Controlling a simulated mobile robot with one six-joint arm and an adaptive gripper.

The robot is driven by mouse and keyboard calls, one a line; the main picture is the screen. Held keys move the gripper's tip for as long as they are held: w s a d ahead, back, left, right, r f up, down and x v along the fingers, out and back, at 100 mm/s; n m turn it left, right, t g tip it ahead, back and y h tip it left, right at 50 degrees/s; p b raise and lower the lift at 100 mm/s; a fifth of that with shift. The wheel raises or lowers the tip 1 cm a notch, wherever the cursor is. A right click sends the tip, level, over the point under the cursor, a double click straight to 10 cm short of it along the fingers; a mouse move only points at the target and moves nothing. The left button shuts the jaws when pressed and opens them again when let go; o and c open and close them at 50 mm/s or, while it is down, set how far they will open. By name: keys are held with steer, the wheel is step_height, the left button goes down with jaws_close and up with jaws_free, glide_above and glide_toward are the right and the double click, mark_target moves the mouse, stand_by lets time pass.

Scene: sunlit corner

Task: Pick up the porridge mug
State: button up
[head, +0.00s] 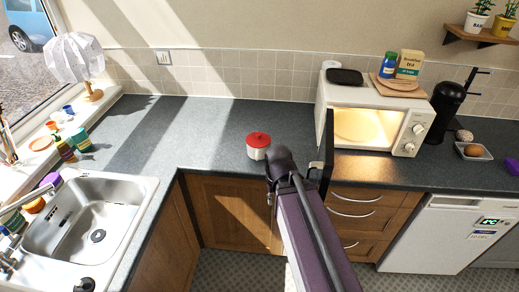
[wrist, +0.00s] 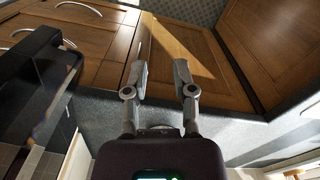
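A small white mug with a red top (head: 258,147) stands upright on the grey worktop, left of the open microwave; it is the likely porridge mug, though I can read no label. My arm's end is just to the right of it and nearer the camera in the head view. My gripper (wrist: 160,75) is open in the wrist view, with nothing between its two fingers. The fingers point over the wooden cabinet fronts. In the head view my own arm mostly hides the fingers. I cannot make out the mug clearly in the wrist view.
The lit microwave (head: 405,113) has its dark door (head: 326,150) swung open beside my arm. A steel sink (head: 75,232) is at left, a black coffee machine (head: 447,103) at right. The worktop (head: 190,135) left of the mug is clear.

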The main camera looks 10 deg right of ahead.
mark_target(258, 149)
steer(key=w+a+f+n+t+h+b, duration=0.25)
steer(key=w+f+n+h+b, duration=0.25)
steer(key=w+n+h+b, duration=0.55)
steer(key=w+a+r+n+t+h+b, duration=0.1)
steer(key=w+a+r+n+t+b, duration=0.1)
steer(key=w+a+n, duration=0.8)
steer(key=shift+w+n+t+b, duration=0.55)
steer(key=shift+n+t+b, duration=0.3)
steer(key=shift+t, duration=0.4)
steer(key=shift+d, duration=0.1)
steer(key=b+x, duration=0.3)
steer(key=x, duration=0.5)
steer(key=shift+w+d, duration=0.1)
steer(key=shift+d, duration=0.1)
